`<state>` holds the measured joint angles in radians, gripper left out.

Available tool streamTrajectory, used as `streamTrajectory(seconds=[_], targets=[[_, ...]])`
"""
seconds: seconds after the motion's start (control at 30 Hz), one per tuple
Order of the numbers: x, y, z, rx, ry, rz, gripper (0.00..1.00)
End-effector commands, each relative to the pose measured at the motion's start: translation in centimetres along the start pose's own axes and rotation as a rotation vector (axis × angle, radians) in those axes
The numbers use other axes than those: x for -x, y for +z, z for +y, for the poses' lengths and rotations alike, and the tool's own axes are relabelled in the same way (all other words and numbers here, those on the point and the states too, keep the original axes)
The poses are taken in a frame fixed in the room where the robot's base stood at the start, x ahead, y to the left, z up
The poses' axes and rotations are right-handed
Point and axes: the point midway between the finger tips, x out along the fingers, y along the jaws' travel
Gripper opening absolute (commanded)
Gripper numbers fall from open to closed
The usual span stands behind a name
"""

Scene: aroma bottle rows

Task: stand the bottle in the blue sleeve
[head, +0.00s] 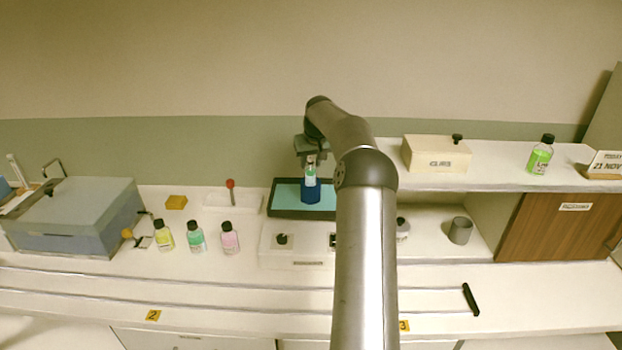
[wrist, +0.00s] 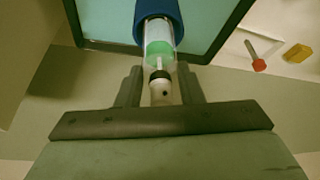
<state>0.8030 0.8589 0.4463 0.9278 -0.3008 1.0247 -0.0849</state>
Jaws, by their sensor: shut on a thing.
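My gripper (wrist: 160,88) is shut on the neck end of a clear bottle (wrist: 158,50) with green contents, a black ring and a pale cap. The bottle also shows in the head view (head: 310,177), upright under my gripper (head: 310,158). The blue sleeve (head: 311,195) stands on a dark-rimmed tray with a teal surface (head: 286,192). The bottle's lower end is at the sleeve's mouth and seems to be inside it; how deep I cannot tell. The sleeve also shows in the wrist view (wrist: 158,10), around the bottle's lower end.
Yellow (head: 164,235), green (head: 196,237) and pink (head: 229,238) bottles stand in a row on the left. A white tray with a red-tipped tool (head: 231,190) lies left of the teal tray. A grey cup (head: 460,231) stands below the shelf, which holds a box (head: 436,154) and a lime bottle (head: 540,157).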

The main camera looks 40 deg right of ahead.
Motion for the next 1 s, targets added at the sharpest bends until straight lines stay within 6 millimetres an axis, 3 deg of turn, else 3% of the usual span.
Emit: streamTrajectory(seconds=[0.4, 0.77, 0.8, 0.87, 1.0], targets=[[-4.0, 1.7, 0.0, 0.000, 0.000, -0.001, 0.00], [-4.6, 1.9, 0.0, 0.000, 0.001, 0.002, 0.00], [-4.7, 1.9, 0.0, 0.000, 0.001, 0.001, 0.36], [-4.6, 1.9, 0.0, 0.000, 0.001, 0.001, 0.53], [-4.6, 1.9, 0.0, 0.000, 0.001, 0.001, 0.56]])
